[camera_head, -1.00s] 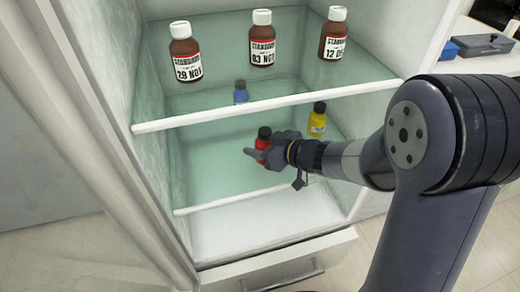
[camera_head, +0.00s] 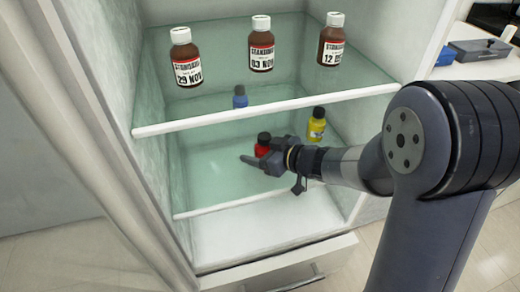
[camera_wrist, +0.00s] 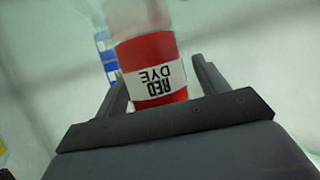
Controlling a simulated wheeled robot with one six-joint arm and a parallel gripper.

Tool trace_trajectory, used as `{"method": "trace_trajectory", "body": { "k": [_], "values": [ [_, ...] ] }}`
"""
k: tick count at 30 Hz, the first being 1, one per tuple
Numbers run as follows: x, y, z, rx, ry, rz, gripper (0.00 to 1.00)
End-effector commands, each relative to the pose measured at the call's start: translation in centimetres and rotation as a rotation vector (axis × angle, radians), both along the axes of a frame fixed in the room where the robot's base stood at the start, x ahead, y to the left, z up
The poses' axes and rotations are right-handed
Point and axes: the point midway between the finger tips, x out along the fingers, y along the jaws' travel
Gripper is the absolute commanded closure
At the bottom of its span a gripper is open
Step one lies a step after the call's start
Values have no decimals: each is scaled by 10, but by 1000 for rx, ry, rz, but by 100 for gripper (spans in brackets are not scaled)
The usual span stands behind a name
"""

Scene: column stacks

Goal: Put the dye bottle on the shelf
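The red dye bottle (camera_head: 262,149), with a dark cap, stands upright on the lower glass shelf (camera_head: 215,170) of the white cabinet. My gripper (camera_head: 262,160) reaches in from the right, low at the bottle's front. In the wrist view the red bottle (camera_wrist: 152,62), with its "RED DYE" label upside down, sits between the two spread fingers of my gripper (camera_wrist: 162,88). A gap shows beside the right finger; the left finger is close to the bottle, and I cannot tell if it touches. My gripper hides the bottle's lower part in the head view.
A yellow bottle (camera_head: 317,126) stands to the right on the lower shelf and a blue one (camera_head: 240,97) behind. Brown "STANDARD" bottles (camera_head: 186,58) (camera_head: 262,45) (camera_head: 332,40) stand on the upper shelf (camera_head: 270,108), above my gripper. The lower shelf's left side is clear.

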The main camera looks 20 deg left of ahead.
Motion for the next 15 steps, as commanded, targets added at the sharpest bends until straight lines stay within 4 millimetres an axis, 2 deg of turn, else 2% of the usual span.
{"method": "trace_trajectory", "body": {
  "k": [1,6,12,15],
  "values": [
    [-4,-2,-17,-21,20,2,31],
    [-4,-2,-17,-22,19,3,31],
    [-5,-4,0,-22,17,2,31],
    [-11,-22,9,-20,19,-3,31]
  ]
}}
